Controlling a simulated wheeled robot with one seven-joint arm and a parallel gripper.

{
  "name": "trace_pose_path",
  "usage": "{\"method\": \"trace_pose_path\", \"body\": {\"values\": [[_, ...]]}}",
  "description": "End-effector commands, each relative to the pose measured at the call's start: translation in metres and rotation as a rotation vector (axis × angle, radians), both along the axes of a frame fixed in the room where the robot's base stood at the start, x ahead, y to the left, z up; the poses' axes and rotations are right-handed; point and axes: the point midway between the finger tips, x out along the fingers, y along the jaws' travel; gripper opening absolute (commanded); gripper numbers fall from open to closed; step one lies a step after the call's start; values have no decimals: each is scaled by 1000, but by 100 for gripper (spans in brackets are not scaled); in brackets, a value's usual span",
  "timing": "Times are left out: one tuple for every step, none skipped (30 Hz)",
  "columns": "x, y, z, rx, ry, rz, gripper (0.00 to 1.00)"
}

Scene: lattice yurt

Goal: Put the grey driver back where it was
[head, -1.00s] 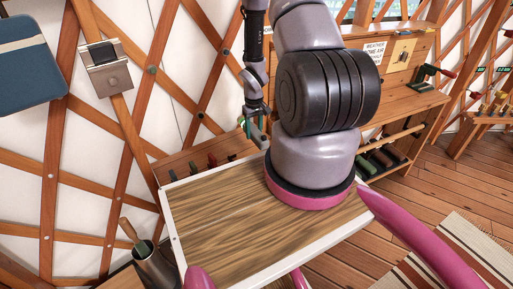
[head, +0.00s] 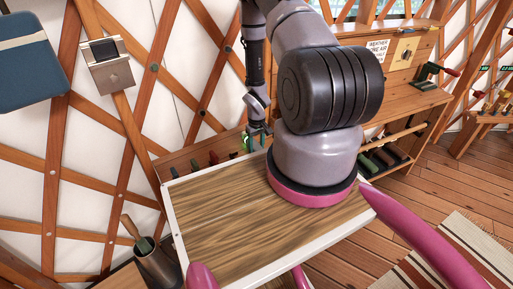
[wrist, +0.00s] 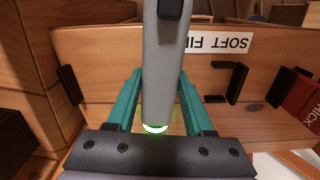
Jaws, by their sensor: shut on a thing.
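The grey driver (wrist: 162,70) stands between the teal fingers of my gripper (wrist: 160,78) in the wrist view, and they are shut on it. It shows as a thick grey shaft with a dark patch near the top edge and a bright green-white glow at its lower end. Its far end is out of view. In the head view my gripper (head: 257,132) is at the wooden rack (head: 182,160) along the back edge of the table, right of the handles there. I cannot make out the driver there.
The wrist view shows a wooden board with black brackets (wrist: 70,84), a "SOFT FI" label (wrist: 220,43) and a red block (wrist: 303,103) at right. Several handles (head: 193,165) stand in the rack. The tabletop (head: 235,215) is bare. A cup (head: 155,262) stands lower left.

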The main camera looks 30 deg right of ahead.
Motion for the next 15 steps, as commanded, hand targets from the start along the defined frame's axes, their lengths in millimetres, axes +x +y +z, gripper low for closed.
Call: {"method": "trace_pose_path", "body": {"values": [[0, 0, 0, 0, 0, 0, 0], [0, 0, -1, 0, 0, 0, 0], [0, 0, -2, 0, 0, 0, 0], [0, 0, -3, 0, 0, 0, 56], [0, 0, -2, 0, 0, 0, 68], [0, 0, -2, 0, 0, 0, 82], [0, 0, -2, 0, 0, 0, 82], [0, 0, -2, 0, 0, 0, 82], [0, 0, -2, 0, 0, 0, 82], [0, 0, -2, 0, 0, 0, 82], [0, 0, -2, 0, 0, 0, 82], [0, 0, -2, 0, 0, 0, 82], [0, 0, -2, 0, 0, 0, 82], [0, 0, -2, 0, 0, 0, 82], [0, 0, -2, 0, 0, 0, 82]]}}
